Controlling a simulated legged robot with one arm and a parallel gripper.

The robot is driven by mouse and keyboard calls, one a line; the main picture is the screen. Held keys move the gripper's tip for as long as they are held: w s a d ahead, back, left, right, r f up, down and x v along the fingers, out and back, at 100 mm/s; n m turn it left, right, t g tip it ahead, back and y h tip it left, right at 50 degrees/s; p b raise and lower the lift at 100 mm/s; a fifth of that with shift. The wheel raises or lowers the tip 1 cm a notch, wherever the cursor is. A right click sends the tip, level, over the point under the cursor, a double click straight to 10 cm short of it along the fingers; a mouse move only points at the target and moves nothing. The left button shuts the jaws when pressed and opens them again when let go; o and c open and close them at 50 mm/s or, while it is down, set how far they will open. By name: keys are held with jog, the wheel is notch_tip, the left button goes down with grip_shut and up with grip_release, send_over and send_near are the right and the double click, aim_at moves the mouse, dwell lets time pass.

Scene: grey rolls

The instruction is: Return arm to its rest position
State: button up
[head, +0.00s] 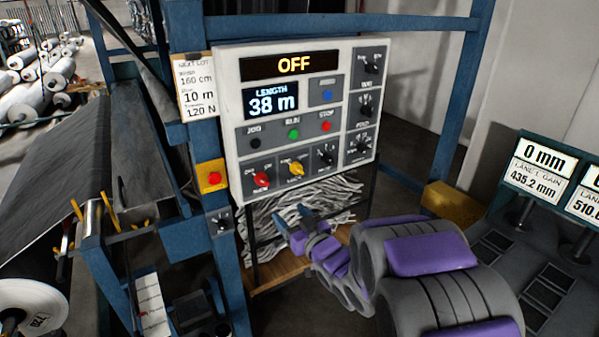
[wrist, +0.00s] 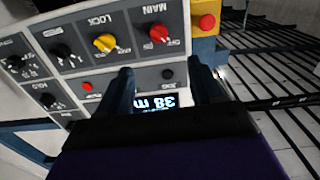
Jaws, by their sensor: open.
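My arm, purple and grey, reaches in from the lower right in the head view. My gripper (head: 294,214) is in front of the white control panel (head: 228,113), below its lower row of knobs. In the wrist view my gripper (wrist: 160,68) has its two dark blue fingers apart with nothing between them. The panel (wrist: 88,14) shows upside down there, with the red main knob (wrist: 159,33) and the yellow lock knob (wrist: 104,42) beyond the fingertips. The length display (wrist: 150,102) shows partly between the fingers.
A blue frame post (head: 196,150) with a red button on a yellow box (head: 211,177) stands left of the panel. A pile of grey strips (head: 262,225) lies below the panel. Gauge displays (head: 541,165) stand at right. A dark sheet (head: 62,165) runs at left.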

jog(key=s+d+f+m+g+h, duration=0.25)
jog(key=s+d+h, duration=0.25)
jog(key=s+d, duration=0.3)
jog(key=s+d+f+m+g+h, duration=0.15)
jog(key=s+d+g+h, duration=0.3)
jog(key=d, duration=0.55)
jog(key=s+d+r+m+g, duration=0.1)
jog(key=s+g, duration=0.8)
jog(key=s, duration=2.4)
jog(key=shift+m+g, duration=0.3)
jog(key=shift+m, duration=0.7)
jog(key=shift+w+d+h, duration=0.1)
jog(key=shift+h, duration=0.15)
